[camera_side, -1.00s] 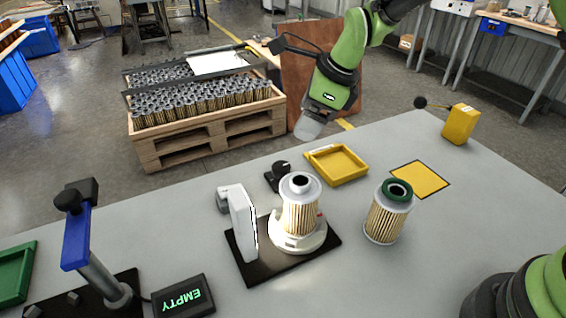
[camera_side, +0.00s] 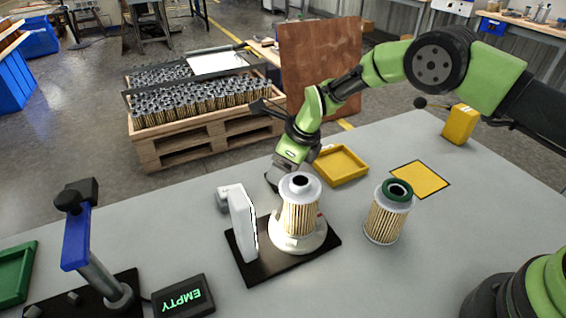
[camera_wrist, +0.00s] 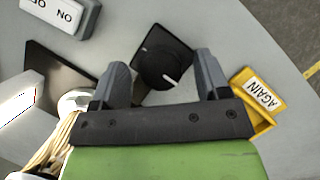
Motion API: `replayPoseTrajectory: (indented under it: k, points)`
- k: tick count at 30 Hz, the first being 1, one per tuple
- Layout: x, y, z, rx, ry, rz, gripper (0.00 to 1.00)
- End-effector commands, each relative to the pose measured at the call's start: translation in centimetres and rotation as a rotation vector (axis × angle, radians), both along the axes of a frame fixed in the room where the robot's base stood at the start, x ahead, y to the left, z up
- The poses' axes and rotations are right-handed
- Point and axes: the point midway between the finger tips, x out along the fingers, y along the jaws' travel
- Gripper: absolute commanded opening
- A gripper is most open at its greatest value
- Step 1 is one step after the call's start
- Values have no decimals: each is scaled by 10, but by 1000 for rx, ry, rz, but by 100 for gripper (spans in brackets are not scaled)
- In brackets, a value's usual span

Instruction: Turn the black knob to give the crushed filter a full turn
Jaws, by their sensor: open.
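The black knob (camera_wrist: 163,66) sits on a black square base and has a white pointer mark. In the wrist view my gripper (camera_wrist: 158,82) is open, with one finger on either side of the knob. I cannot tell whether the fingers touch it. In the side view my gripper (camera_side: 275,180) is low behind the turntable and hides the knob. A pleated filter (camera_side: 299,208) with a grey cap stands upright on the round white turntable (camera_side: 298,242). I cannot see a crushed part on it. It shows partly in the wrist view (camera_wrist: 55,146).
A white upright panel (camera_side: 243,222) stands left of the filter on the black plate. A second filter with a green ring (camera_side: 388,212) stands at the right. A yellow tray (camera_side: 341,166), a yellow square (camera_side: 419,179) and an EMPTY display (camera_side: 183,297) are also on the table.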

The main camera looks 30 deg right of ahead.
Motion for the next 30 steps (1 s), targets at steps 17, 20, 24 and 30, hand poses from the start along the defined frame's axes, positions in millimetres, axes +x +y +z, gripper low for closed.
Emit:
replayPoseTrajectory:
  k: [17, 20, 24, 30]
  points:
    - [0, 0, -1, 0, 0, 1, 20]
    - [0, 0, -1, 0, 0, 5, 20]
    - [1, 0, -1, 0, 0, 32, 20]
    - [1, -1, -1, -1, 0, 131, 20]
